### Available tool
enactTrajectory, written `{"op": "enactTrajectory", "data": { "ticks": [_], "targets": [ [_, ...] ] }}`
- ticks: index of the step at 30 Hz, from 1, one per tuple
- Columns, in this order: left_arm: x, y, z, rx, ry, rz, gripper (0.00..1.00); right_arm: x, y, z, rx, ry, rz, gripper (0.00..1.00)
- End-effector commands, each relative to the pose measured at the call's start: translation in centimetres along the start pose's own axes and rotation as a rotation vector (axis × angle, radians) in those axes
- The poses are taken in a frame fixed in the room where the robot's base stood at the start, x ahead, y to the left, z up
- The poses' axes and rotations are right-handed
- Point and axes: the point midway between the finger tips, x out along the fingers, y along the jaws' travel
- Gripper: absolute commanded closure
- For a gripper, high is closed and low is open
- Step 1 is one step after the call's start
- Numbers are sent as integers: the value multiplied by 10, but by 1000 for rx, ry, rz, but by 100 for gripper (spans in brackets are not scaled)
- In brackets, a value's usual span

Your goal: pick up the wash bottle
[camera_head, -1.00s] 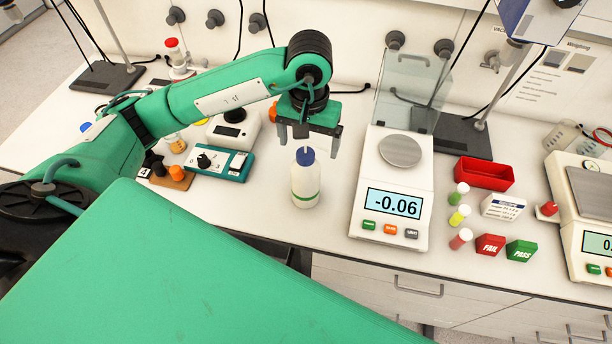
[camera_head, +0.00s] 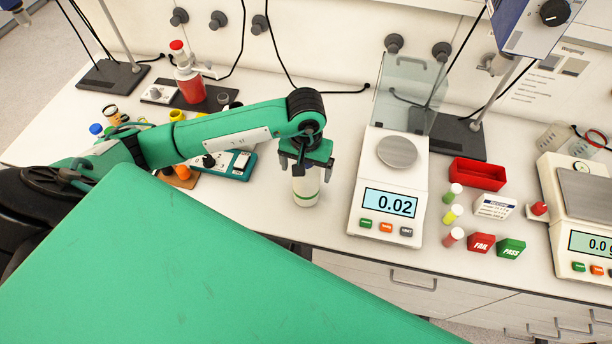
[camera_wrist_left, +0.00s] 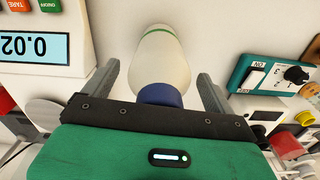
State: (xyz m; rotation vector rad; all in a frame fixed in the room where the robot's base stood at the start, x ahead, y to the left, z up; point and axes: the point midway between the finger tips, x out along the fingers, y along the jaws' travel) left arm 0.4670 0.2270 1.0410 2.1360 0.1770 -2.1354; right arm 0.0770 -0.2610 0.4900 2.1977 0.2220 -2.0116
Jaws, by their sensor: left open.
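The wash bottle (camera_head: 306,190) is white with a green band and stands upright on the bench, left of the balance. In the left wrist view the bottle (camera_wrist_left: 160,65) shows its blue cap, white body and green band. My left gripper (camera_head: 305,172) is over the top of the bottle, pointing down, and hides the cap in the head view. In the wrist view its two fingers (camera_wrist_left: 160,85) are open, one on each side of the bottle, with gaps between them and the body. My right gripper is not in view.
A balance (camera_head: 369,229) reading 0.02 stands right of the bottle. A teal device (camera_head: 236,172) with a knob stands to its left. A red tray (camera_head: 481,173), several vials and a second balance (camera_head: 580,213) are further right. The bench's front edge is close below the bottle.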

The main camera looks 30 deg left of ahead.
Motion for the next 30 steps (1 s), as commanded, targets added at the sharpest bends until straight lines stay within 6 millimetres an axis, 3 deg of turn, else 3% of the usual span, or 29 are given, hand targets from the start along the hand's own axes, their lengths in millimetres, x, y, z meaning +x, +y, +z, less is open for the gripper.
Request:
{"op": "enactTrajectory", "data": {
  "ticks": [7,8,18,20,30],
  "targets": [
    [2,0,0,1,0,0,11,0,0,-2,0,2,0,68],
    [2,0,0,1,0,0,15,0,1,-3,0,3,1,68],
    [1,0,0,1,0,1,81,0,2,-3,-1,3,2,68],
    [1,0,0,1,2,1,91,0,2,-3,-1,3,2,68],
    [-2,1,-1,1,3,2,91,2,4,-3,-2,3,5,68]
  ]
}}
